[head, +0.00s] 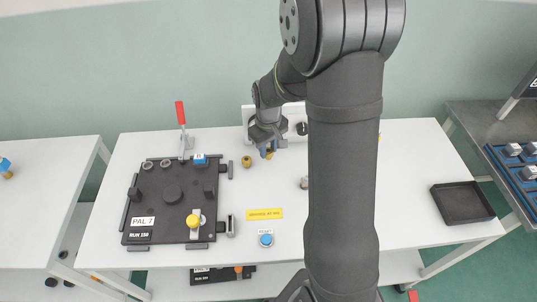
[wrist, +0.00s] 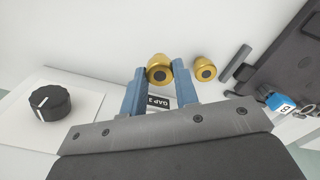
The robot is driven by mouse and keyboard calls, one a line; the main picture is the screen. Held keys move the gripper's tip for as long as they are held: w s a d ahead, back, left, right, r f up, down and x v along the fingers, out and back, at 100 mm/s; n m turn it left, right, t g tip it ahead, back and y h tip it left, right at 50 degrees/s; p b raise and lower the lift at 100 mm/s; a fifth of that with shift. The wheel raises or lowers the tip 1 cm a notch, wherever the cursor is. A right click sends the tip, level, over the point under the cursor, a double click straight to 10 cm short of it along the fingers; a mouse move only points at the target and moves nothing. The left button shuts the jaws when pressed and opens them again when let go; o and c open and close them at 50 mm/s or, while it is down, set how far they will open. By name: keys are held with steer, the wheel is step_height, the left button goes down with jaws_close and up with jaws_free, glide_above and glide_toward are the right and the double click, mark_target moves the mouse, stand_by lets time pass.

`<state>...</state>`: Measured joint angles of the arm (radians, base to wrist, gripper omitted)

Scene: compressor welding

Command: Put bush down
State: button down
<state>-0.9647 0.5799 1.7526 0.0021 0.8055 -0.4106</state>
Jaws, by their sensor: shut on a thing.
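My gripper (wrist: 153,78) is shut on a gold bush (wrist: 159,68) with a dark centre, held between the blue fingertips. A second gold bush (wrist: 204,68) stands on the white table just to the right of the fingers in the wrist view. In the head view my gripper (head: 267,150) is low over the back middle of the table, and a gold bush (head: 269,155) shows at its fingertips. I cannot tell whether the held bush touches the table.
The dark pallet plate (head: 172,203) marked PAL 7 lies to the left, with a red-handled clamp (head: 181,115) behind it. A grey bar (wrist: 237,63) lies between the second bush and the plate. A black knob (wrist: 50,103) stands to the left in the wrist view. A black tray (head: 462,203) is at the right.

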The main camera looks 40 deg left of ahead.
mark_target(268, 150)
steer(key=shift+f, duration=1.7)
steer(key=shift+f, duration=0.15)
steer(key=c, duration=1.1)
jaws_free()
step_height(268, 150, up, 12)
steer(key=shift+r, duration=0.2)
steer(key=shift+f, duration=0.1)
